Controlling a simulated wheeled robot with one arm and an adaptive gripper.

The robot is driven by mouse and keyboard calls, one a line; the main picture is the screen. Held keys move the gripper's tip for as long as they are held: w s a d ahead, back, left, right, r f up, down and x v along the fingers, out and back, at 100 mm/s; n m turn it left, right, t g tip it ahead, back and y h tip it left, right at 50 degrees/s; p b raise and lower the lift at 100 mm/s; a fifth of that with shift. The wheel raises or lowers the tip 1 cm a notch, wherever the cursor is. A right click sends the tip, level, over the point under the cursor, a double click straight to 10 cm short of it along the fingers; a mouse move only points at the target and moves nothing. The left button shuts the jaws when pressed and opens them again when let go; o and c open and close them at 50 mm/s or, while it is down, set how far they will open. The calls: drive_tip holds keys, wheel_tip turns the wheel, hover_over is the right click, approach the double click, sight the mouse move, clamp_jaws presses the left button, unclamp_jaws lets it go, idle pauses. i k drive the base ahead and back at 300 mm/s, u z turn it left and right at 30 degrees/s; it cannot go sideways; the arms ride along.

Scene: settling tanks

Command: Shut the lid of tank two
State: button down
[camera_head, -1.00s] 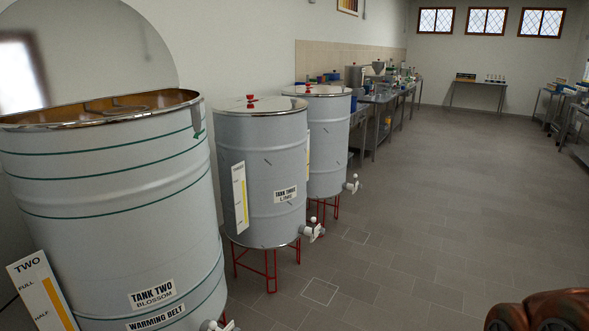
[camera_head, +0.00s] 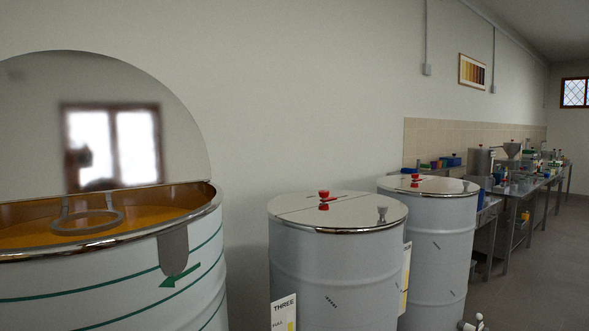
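Tank two (camera_head: 120,285) is the large pale drum with green bands at the left of the head view. Its label is below the picture now. Its lid (camera_head: 160,120) stands up behind the rim, open, with a mirror-like face reflecting a window. Amber contents show inside the tank, along with a ring-shaped metal fitting (camera_head: 88,222). A grey tab (camera_head: 174,250) hangs at the front of the rim, with a green arrow (camera_head: 180,277) beside it pointing left. My gripper is not in view.
Steel benches (camera_head: 520,190) with equipment run along the wall. Open floor (camera_head: 550,275) lies at the right.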

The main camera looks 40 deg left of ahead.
sight(72, 123)
drive_tip(key=u, duration=0.25)
drive_tip(key=i, duration=1.4)
drive_tip(key=u, duration=1.6)
drive_tip(key=i, duration=0.85)
drive_tip(key=u, duration=0.95)
